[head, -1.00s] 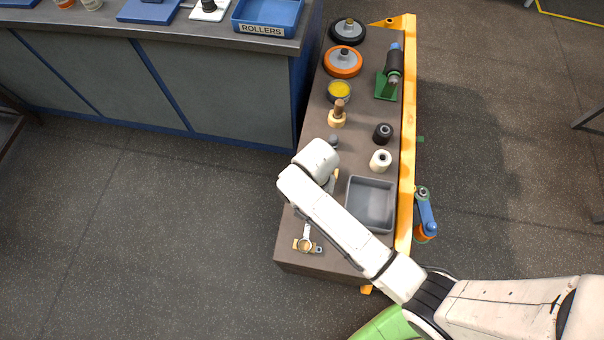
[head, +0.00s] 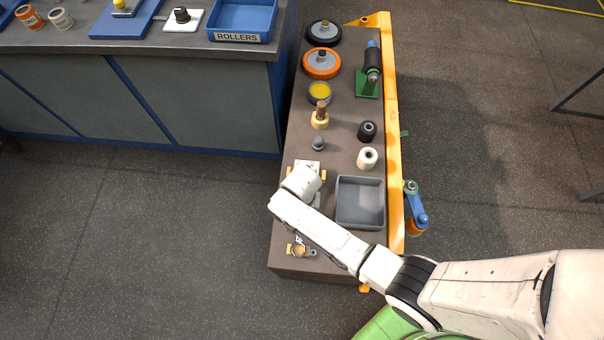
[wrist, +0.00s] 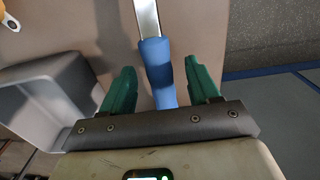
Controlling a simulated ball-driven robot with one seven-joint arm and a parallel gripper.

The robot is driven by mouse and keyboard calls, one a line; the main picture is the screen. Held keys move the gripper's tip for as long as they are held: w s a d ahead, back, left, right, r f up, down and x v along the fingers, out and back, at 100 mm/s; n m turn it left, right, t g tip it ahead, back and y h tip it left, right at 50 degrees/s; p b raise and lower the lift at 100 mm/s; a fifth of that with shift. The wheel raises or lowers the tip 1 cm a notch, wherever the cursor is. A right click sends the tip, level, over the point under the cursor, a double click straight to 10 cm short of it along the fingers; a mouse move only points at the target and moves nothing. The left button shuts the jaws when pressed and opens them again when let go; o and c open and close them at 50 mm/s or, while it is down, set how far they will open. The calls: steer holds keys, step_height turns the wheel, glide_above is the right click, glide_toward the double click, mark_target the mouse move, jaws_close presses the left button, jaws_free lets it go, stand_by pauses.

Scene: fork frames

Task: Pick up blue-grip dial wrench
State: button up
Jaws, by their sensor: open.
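The blue-grip dial wrench (wrist: 158,72) lies on the bench top in the wrist view. Its blue handle runs between my gripper's green fingers, and its silver shaft extends out of the top of the frame. My gripper (wrist: 160,66) is open, with a finger on either side of the handle and a visible gap on each side. In the head view my wrist and forearm cover the handle. A metal piece with tan parts (head: 298,250) shows just below my arm; I cannot tell whether it is the wrench's head.
A grey tray (head: 340,222) sits close beside my wrist, also at left in the wrist view (wrist: 28,78). A white spool (head: 367,158), black spool (head: 367,131) and grey knob (head: 318,143) stand farther along. A yellow rail (head: 392,130) edges the bench's right side.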

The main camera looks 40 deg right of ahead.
jaws_close()
stand_by(0.6)
